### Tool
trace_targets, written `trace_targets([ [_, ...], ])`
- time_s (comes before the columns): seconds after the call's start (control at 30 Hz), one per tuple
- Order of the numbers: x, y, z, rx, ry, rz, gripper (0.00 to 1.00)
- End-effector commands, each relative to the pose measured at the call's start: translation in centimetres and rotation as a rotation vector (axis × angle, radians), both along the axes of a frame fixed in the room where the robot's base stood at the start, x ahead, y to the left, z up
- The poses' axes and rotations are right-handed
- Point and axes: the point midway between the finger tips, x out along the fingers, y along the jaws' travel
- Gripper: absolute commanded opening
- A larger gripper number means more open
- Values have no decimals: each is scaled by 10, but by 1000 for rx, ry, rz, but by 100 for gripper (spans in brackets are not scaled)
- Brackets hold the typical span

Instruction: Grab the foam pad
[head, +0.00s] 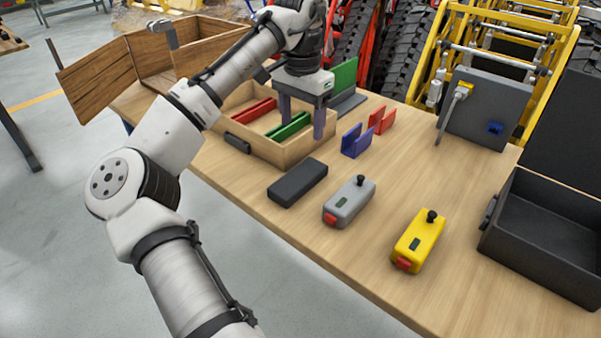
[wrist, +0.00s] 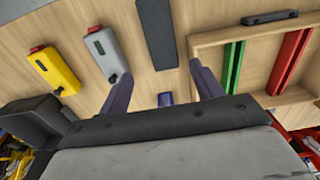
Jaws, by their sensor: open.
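The foam pad seems to be the dark grey flat block (head: 298,183) lying on the wooden table in front of the tray. It also shows at the top middle of the wrist view (wrist: 157,32). My gripper (head: 302,128) is open and empty, pointing down above the tray's right part, behind the pad and apart from it.
The wooden tray (head: 268,150) holds red and green strips. A blue bracket (head: 356,142) and a red bracket (head: 382,119) stand right of it. A grey device (head: 349,202), a yellow device (head: 418,242) and an open black case (head: 545,235) are further right. Bare table surrounds the pad.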

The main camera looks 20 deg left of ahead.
Motion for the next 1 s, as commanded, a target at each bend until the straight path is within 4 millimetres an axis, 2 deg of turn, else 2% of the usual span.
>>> trace_targets([
  [0.4,-2,1,-71,2,6,1,65],
  [0.67,-2,2,-91,2,3,1,65],
  [0.9,-5,6,-126,1,4,0,65],
  [1.0,-5,5,-134,1,3,0,65],
])
